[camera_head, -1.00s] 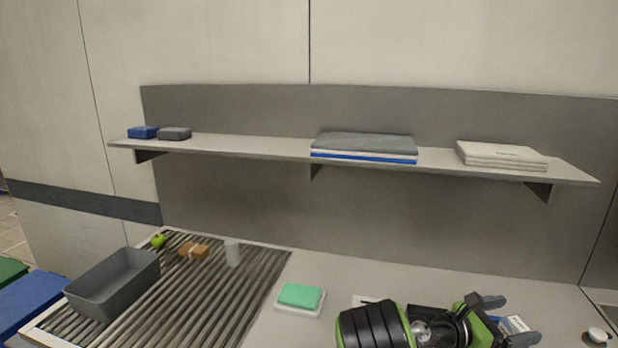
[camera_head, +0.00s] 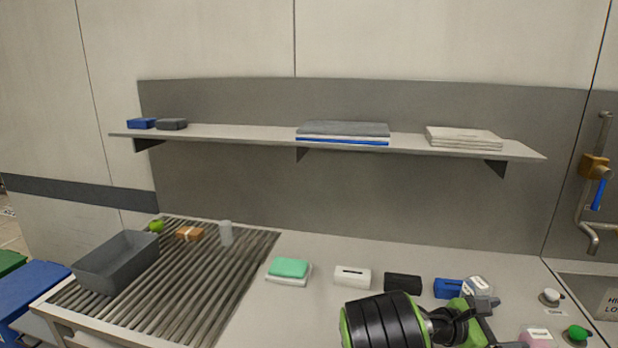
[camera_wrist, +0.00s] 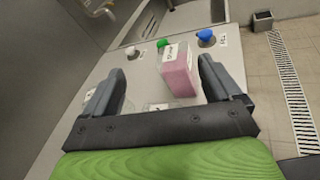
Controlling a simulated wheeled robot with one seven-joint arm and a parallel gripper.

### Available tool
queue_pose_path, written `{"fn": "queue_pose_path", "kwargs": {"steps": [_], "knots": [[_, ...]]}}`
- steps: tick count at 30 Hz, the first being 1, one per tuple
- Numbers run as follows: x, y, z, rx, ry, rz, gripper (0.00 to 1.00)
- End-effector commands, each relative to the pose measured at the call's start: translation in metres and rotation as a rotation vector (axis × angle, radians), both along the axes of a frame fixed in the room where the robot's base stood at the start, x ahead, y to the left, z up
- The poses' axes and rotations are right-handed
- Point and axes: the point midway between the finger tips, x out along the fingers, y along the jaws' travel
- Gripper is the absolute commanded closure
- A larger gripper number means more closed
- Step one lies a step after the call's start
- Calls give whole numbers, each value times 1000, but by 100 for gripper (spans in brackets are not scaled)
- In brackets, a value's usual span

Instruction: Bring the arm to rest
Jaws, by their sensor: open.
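My arm reaches over the right part of the counter in the head view, and my gripper (camera_head: 503,322) is at its end, low in the picture. In the wrist view my gripper (camera_wrist: 165,85) is open, with its two dark fingers wide apart. Nothing is held.
A grey crate (camera_head: 118,264) stands on the roller conveyor (camera_head: 200,290) at left. Knobs (camera_head: 578,333) and a sink (camera_head: 590,285) are at right. A shelf (camera_head: 240,136) runs above.

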Motion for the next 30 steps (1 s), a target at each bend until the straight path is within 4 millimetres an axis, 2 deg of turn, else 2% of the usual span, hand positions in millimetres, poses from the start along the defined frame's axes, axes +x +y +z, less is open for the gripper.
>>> {"fn": "queue_pose_path", "kwargs": {"steps": [5,11,14,18,21,24,30], "knots": [[-16,7,-13,178,-203,-55,9],[-38,32,-31,464,-505,-162,9],[-53,58,-39,655,-691,-245,9],[-87,118,-45,986,-962,-421,9],[-115,160,-45,1174,-1081,-540,9],[-143,194,-45,1303,-1149,-639,9],[-194,243,-51,1457,-1215,-787,9]]}}
